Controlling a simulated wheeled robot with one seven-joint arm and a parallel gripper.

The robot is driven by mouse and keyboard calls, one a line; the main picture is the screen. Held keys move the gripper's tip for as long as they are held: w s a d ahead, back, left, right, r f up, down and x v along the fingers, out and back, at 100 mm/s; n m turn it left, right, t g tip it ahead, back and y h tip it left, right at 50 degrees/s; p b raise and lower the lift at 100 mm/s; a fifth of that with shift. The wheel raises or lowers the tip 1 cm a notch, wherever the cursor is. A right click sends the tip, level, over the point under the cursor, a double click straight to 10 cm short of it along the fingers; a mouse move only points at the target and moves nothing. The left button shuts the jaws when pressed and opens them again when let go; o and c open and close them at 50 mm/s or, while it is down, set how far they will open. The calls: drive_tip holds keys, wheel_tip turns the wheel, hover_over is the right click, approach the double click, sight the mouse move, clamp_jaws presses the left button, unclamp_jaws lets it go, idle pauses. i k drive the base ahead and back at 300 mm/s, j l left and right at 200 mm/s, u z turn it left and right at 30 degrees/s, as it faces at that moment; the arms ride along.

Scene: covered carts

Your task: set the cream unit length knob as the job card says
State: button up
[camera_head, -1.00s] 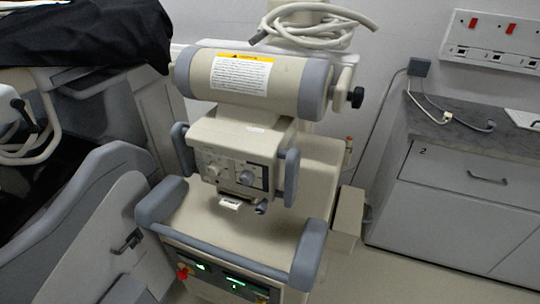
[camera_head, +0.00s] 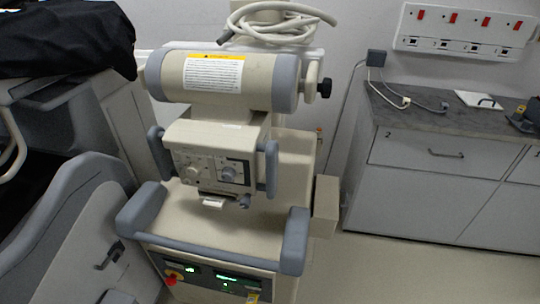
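The cream unit (camera_head: 285,165) stands left of centre, with a cream drum and grey end caps on top. Its control panel (camera_head: 212,170) faces me and carries a pale knob (camera_head: 193,172) on the left and a grey-blue knob (camera_head: 229,174) on the right. The markings are too small to read, so I cannot tell which is the length knob. A small white tag (camera_head: 213,201) sits below the panel. A white board or card (camera_head: 478,99) lies on the counter; I cannot tell whether it is the job card. My gripper is not in view.
A grey-topped cabinet (camera_head: 430,185) marked 2 stands at the right. A dark-covered cart and grey bed-like unit (camera_head: 65,230) crowd the left. A red button (camera_head: 171,281) and green displays show low on the cream unit. Floor is free at lower right.

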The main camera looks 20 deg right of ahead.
sight(228, 173)
drive_tip(key=i+j, duration=0.1)
drive_tip(key=j, duration=0.7)
drive_tip(key=i+j+u, duration=0.1)
drive_tip(key=j, duration=0.35)
drive_tip(key=i+j, duration=0.15)
drive_tip(key=j, duration=0.25)
